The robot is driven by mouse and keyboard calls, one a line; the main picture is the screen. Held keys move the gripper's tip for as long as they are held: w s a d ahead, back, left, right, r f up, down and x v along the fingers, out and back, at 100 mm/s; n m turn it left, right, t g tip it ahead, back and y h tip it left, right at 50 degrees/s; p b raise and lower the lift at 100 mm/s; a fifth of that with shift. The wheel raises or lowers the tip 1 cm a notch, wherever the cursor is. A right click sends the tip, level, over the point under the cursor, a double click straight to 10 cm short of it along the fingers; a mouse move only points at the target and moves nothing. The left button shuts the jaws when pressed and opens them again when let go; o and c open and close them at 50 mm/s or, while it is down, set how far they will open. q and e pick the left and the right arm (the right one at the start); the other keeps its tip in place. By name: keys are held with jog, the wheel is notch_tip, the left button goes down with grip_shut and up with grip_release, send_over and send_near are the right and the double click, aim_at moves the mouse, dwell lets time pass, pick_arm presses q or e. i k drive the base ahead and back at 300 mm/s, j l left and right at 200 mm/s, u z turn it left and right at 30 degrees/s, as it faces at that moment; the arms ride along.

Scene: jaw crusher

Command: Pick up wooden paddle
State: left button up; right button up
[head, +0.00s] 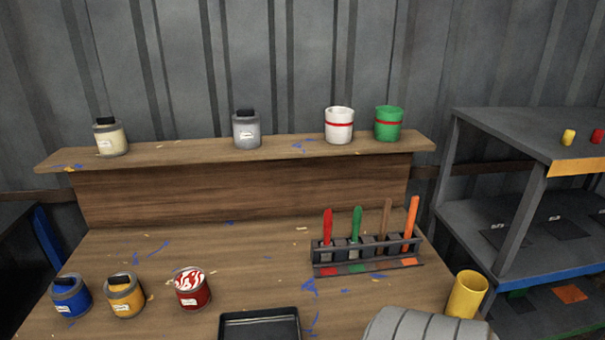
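A brown wooden paddle (386,217) stands upright, leaning slightly, in a dark rack (345,255) at the right of the workbench. The rack also holds a red paddle (327,227), a green paddle (356,224) and an orange paddle (410,217). The brown one stands between the green and the orange. The paddles' lower ends are hidden in the rack. Neither of my grippers shows in the head view, so I cannot see whether they are open or shut.
A yellow cylinder (467,295) stands right of the rack. A grey rounded form fills the lower right edge. A black tray (260,325) and blue, yellow and red cans are in front. More cans stand on the back shelf (190,153). The bench's middle is clear.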

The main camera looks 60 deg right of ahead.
aim_at(387, 203)
jog(key=z, duration=2.45)
